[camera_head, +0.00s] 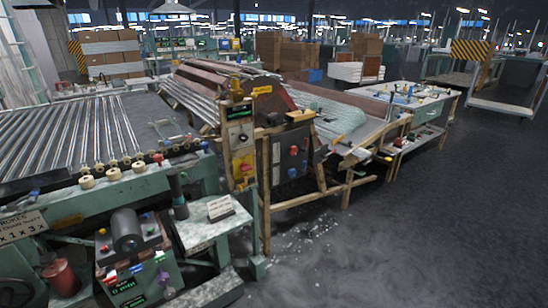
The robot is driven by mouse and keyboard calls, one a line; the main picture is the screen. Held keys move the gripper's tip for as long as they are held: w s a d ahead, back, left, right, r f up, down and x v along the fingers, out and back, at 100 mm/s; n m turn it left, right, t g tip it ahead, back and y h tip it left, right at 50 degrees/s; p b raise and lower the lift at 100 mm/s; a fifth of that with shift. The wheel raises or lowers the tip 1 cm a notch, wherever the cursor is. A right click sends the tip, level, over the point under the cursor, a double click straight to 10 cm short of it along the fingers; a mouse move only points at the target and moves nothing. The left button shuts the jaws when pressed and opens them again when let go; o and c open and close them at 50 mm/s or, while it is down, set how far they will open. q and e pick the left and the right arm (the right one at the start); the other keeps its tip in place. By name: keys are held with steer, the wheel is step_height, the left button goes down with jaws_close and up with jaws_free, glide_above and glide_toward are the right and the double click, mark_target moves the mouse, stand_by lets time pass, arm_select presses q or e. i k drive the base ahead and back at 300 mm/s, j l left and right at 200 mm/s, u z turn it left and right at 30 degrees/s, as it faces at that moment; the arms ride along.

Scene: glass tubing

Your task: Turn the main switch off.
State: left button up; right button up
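A dark electrical box (291,158) with red and blue knobs is mounted on a wooden frame near the middle of the view. Just left of it stands a tall yellow control panel (243,168) with a red button low on its face and a dark box on top. At the lower left, a small control box (128,254) carries coloured buttons and green displays. I cannot tell which of these carries the main switch, nor its position, as labels are too small to read. Neither of my grippers is in view.
A roller machine (75,135) fills the left side. A small green shelf (212,222) with a white sign juts out before the yellow panel. A long workbench (410,105) runs to the back right. The dark floor (430,230) at the right front is clear.

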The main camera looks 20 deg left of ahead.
mark_target(244, 167)
steer(key=i+l+u, duration=0.1)
steer(key=i+u, duration=0.2)
steer(key=i, duration=0.2)
steer(key=i+l+u, duration=0.2)
steer(key=i+u, duration=0.15)
steer(key=i+l+u, duration=0.3)
steer(key=i, duration=0.25)
